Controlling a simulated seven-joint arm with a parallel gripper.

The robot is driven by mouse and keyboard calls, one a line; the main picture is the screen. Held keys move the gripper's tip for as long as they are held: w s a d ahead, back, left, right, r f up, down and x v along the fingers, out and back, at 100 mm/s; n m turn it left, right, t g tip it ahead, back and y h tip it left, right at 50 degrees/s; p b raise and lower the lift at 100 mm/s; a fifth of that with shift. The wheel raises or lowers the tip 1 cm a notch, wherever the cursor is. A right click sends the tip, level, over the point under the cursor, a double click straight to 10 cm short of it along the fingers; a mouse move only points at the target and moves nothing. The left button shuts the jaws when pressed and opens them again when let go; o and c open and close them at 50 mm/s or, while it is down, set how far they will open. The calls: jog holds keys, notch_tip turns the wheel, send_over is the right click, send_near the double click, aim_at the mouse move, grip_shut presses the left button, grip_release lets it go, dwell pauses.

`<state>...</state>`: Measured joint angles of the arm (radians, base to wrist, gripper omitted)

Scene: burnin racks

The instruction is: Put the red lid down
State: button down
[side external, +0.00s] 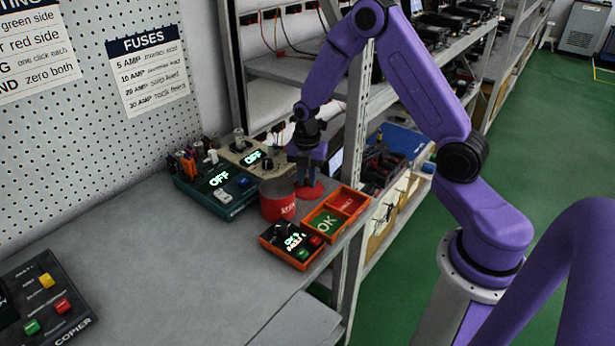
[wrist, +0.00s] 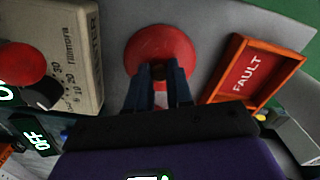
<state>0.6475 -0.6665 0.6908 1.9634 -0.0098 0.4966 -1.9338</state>
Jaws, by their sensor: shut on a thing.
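The red lid (wrist: 161,45) is a round disc that fills the top middle of the wrist view. My gripper (wrist: 160,75) is shut on the lid's small knob at its centre. In the side external view the lid (side external: 309,189) shows as a red disc under my gripper (side external: 308,178), low at the bench's far right edge, just right of the red pot (side external: 277,200). I cannot tell whether the lid touches the bench top. The fingers hide part of it.
An orange tray with OK (side external: 325,222) and FAULT (wrist: 247,72) compartments stands close to the lid. An orange-framed tester (side external: 291,243) and a teal OFF box (side external: 215,190) are near. A beige tester (wrist: 70,50) lies left of the lid.

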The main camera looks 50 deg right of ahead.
aim_at(307, 180)
jog(key=c, duration=1)
grip_release()
jog(key=shift+f, duration=0.1)
notch_tip(307, 180, up, 12)
jog(key=s+a+r+m, duration=0.4)
jog(key=s+a, duration=0.8)
jog(key=shift+s+a+r+m+y, duration=0.15)
jog(key=shift+s+m, duration=0.8)
jog(key=shift+s, duration=2)
jog(key=shift+s+a+r+m+y, duration=0.15)
jog(key=shift+s+m, duration=0.85)
jog(key=shift+s, duration=1.95)
jog(key=shift+s+a+r+m, duration=0.15)
jog(key=shift+s+m, duration=0.8)
jog(key=shift+s, duration=2)
